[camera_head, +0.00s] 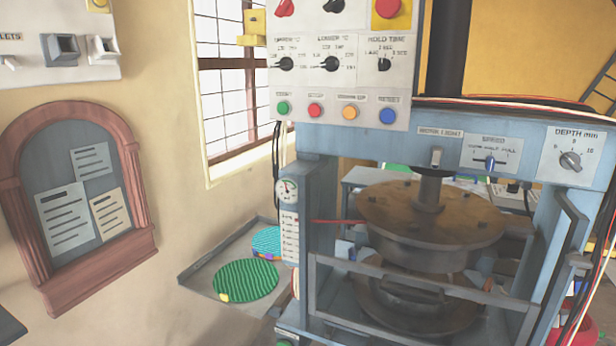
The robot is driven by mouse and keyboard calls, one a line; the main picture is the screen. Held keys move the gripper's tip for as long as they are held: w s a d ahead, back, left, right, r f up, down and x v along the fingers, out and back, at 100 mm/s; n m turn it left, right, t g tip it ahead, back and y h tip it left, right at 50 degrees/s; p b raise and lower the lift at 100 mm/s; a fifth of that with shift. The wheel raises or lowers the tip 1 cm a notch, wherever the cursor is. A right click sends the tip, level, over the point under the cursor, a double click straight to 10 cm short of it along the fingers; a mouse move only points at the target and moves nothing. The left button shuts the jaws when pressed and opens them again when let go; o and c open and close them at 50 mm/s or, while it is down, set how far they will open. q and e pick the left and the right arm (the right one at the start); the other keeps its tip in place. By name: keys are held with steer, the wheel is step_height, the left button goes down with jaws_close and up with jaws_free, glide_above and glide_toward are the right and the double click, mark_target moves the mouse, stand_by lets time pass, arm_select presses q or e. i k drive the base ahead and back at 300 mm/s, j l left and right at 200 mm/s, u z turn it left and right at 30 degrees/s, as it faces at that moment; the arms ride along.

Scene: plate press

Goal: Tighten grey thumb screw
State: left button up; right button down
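I cannot pick out a grey thumb screw for certain. The blue-grey plate press (325,190) stands at the right, with a round brown upper plate (400,215) on a thick shaft and a second round plate (415,305) below it. A grey knob (570,161) sits on the white depth dial panel at the upper right of the press. A small pressure gauge (287,190) is on the left post. Neither of my grippers shows in this view.
A white control panel (340,100) with dials and coloured buttons hangs above the press. A grey rail (420,282) crosses the press front. A low tray (205,283) at the left of the press holds a green ribbed disc (245,280). A notice board (80,200) is on the left wall.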

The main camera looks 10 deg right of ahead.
mark_target(575, 259)
steer(key=z, duration=1.6)
